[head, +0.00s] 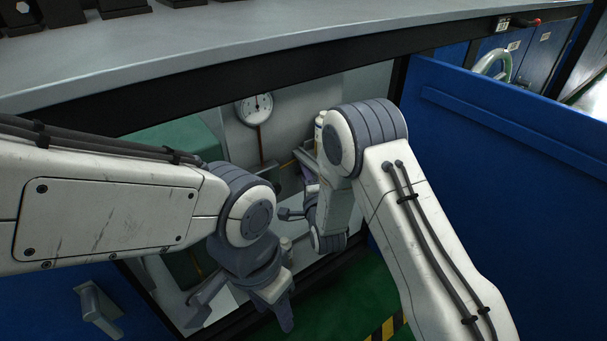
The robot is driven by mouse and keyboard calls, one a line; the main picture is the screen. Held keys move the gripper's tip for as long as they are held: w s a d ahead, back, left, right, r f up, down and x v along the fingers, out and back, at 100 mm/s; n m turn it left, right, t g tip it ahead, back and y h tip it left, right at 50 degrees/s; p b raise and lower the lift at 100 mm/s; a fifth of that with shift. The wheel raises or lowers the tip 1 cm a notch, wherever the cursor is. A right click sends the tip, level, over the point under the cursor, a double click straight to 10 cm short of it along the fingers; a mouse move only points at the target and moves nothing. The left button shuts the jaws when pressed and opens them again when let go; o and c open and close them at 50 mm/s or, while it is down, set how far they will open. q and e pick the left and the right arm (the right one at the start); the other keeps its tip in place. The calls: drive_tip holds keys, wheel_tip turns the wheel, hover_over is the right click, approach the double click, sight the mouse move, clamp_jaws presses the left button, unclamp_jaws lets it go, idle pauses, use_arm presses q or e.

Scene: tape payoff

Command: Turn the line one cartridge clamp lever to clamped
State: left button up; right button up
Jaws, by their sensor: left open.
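I cannot make out the line one cartridge clamp lever for certain; my arms cover much of the open cabinet (380,90). My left gripper (239,318) is at the lower edge of the cabinet opening, pointing down. Its two fingers are spread, with nothing seen between them. My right gripper (296,213) is farther inside the opening, partly hidden by my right wrist. One finger points left, and whether the jaws are open is unclear. Part of a small white cylinder (320,124) shows beside my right wrist; I cannot tell what it is.
A round dial gauge (255,108) is on the cabinet's back wall. A green box-like part (178,146) is behind my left arm. A grey worktop (290,35) overhangs the opening. A blue door (510,170) stands at the right. A grey handle (98,306) sticks out at lower left.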

drive_tip(key=shift+w+a, duration=0.1)
drive_tip(key=shift+w, duration=0.15)
clamp_jaws()
idle(1.4)
